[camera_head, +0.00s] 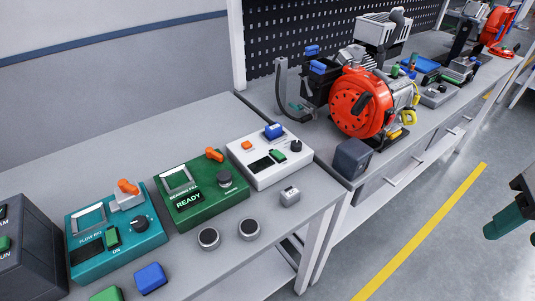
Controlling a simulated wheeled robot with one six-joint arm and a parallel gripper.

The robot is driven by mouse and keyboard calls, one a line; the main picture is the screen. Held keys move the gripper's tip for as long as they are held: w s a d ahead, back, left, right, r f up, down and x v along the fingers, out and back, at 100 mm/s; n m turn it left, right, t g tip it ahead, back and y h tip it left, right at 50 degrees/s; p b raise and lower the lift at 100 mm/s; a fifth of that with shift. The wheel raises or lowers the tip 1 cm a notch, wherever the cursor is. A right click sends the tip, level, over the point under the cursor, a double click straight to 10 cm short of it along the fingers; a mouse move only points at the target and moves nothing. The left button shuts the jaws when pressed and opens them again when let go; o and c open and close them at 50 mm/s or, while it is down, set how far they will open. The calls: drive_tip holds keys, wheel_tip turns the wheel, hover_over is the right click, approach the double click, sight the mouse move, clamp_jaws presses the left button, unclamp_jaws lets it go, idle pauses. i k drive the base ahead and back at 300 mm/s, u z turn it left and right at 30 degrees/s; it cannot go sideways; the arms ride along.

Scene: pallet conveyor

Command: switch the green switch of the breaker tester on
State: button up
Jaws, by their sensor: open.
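No label in view clearly reads breaker tester. A white box (268,162) at the right end of the near bench has a green switch (278,156), a dark display, a blue part, an orange part and a black knob; its label is too small to read. A teal box (103,262) labelled FLOW RIG also has a green switch (112,238), with ON below it. A dark box (28,262) at the left edge, partly cut off, has a green switch (3,243). My gripper (492,231) is open at the right edge, partly out of view, over the floor and far from the boxes.
A green box (205,206) showing READY stands between the teal and white boxes. Two round knobs (208,238), a small grey block (289,196) and a blue block (151,278) lie in front. A red reel (360,101) stands on the farther bench. The floor at right is clear.

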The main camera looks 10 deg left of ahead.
sight(276, 154)
drive_tip(key=u, duration=0.55)
drive_tip(key=k, duration=1.3)
drive_tip(key=z, duration=0.15)
drive_tip(key=i, duration=1.7)
drive_tip(key=u, duration=0.65)
